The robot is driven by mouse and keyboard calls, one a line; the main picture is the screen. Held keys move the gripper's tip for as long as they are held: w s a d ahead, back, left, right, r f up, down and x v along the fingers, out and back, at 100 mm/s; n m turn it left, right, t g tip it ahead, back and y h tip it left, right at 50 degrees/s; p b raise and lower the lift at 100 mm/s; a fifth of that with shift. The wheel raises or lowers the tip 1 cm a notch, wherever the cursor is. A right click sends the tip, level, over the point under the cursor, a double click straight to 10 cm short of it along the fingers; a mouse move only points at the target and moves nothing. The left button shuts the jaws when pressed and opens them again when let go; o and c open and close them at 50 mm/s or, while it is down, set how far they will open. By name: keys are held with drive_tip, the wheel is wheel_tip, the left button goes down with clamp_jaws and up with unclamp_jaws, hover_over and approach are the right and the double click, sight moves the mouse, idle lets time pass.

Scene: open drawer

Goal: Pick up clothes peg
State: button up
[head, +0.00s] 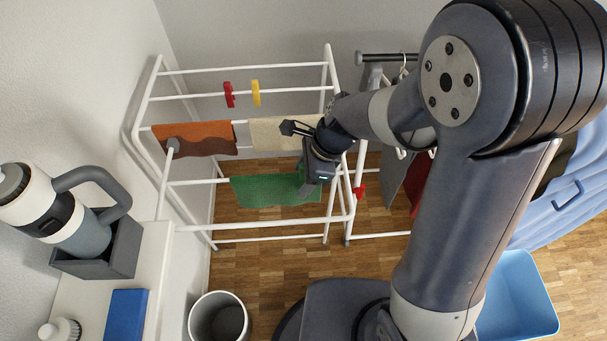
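A red clothes peg (229,94) and a yellow clothes peg (256,93) sit side by side on an upper rail of the white drying rack (281,223). Another small red piece, perhaps a peg, (359,191) is on the rack's right side. My gripper (303,188) is at the rack's right part, in front of the green cloth, lower in the picture and to the right of the two pegs. Its fingertips are small and dark, so I cannot tell whether they are open or hold anything.
An orange-brown cloth (197,139), a cream cloth (270,133) and a green cloth (262,191) hang on the rack. A grey bin (219,318) stands in front. A blue tub (517,295) is at right. A handheld appliance (70,225) in a holder is at left.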

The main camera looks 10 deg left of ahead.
drive_tip(key=c, duration=1)
drive_tip(key=shift+o, duration=0.2)
